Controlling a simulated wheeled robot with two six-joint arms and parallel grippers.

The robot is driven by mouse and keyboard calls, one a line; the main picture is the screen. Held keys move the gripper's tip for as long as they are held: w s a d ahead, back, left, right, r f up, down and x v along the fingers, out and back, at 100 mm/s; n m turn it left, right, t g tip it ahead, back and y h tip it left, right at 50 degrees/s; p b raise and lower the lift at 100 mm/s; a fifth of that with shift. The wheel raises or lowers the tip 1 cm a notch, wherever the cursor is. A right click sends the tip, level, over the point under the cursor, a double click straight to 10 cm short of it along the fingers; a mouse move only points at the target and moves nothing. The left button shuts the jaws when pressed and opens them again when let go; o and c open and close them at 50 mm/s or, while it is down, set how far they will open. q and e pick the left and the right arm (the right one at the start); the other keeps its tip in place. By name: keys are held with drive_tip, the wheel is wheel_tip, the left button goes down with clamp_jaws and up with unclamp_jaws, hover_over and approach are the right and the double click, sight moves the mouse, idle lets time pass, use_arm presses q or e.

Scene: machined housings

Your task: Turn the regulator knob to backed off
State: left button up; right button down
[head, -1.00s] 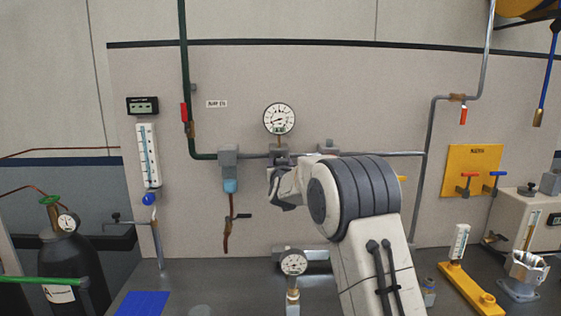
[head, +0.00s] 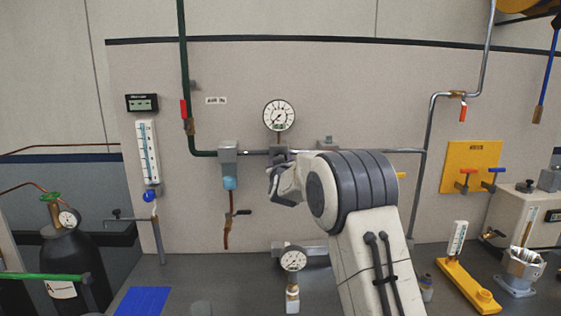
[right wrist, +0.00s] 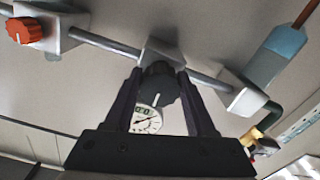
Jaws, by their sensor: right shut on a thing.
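The regulator (head: 279,155) is a grey body on the horizontal pipe, below a round white dial gauge (head: 279,115). Its black ribbed knob (right wrist: 158,84) shows in the right wrist view, with a white pointer line towards the gauge face. My right gripper (right wrist: 159,74) is shut on this knob, one dark finger on each side. In the head view my right gripper (head: 275,178) is just below the regulator, and its wrist hides the knob. My left gripper is not in view.
An orange knob (right wrist: 25,31) on another fitting sits along the same pipe. A grey valve block with a light blue lower part (head: 230,183) hangs left of the regulator. A second gauge (head: 293,258) stands below. A blue mat (head: 142,302) lies on the bench.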

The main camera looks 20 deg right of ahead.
drive_tip(key=shift+c, duration=1.8)
unclamp_jaws()
drive_tip(key=shift+f, duration=0.25)
drive_tip(key=shift+o, duration=0.6)
drive_tip(key=shift+r, duration=0.15)
drive_tip(key=b+v, duration=0.4)
drive_tip(key=v, duration=0.6)
drive_tip(key=shift+s, duration=0.3)
drive_tip(key=shift+a, duration=0.1)
